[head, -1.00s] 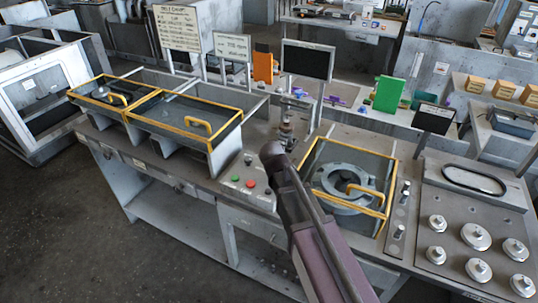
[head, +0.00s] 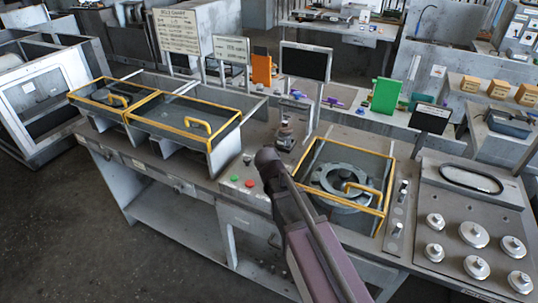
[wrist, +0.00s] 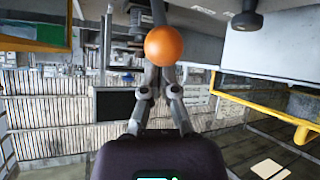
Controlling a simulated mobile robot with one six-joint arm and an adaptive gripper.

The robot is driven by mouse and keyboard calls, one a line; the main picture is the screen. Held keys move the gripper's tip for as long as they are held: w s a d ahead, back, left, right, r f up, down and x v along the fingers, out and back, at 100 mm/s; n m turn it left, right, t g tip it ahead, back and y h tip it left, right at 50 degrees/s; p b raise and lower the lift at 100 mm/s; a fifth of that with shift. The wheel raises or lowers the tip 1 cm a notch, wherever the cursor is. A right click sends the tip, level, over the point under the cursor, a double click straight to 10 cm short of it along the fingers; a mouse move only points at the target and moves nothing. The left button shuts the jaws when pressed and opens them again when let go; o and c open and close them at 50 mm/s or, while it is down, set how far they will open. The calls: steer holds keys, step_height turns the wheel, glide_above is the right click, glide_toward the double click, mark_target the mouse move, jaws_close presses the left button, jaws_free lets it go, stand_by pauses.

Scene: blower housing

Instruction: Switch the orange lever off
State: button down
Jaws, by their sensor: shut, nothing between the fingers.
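The orange lever's round knob (wrist: 165,46) shows in the wrist view, just above and overlapping the fingertips of my gripper (wrist: 160,78). A dark rod runs from the knob up to the top edge. The fingers are together with nothing between them. I cannot tell whether they touch the knob. In the head view I cannot make out the orange lever. My arm crosses the bench there and my fingers do not show clearly.
A dark knob (wrist: 247,20) is to the right in the wrist view. In the head view, a green button (head: 235,178) and a red button (head: 249,183) sit left of my arm. A yellow-edged frame (head: 389,180) around a grey ring (head: 325,176) stands close on the right.

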steer(key=shift+r+p, duration=0.65)
steer(key=shift+r, duration=0.05)
steer(key=a+p+v, duration=0.1)
steer(key=p+v, duration=0.3)
steer(key=v, duration=0.4)
steer(key=shift+p, duration=0.4)
stand_by(0.4)
steer(key=shift+w+a+r, duration=0.15)
stand_by(0.4)
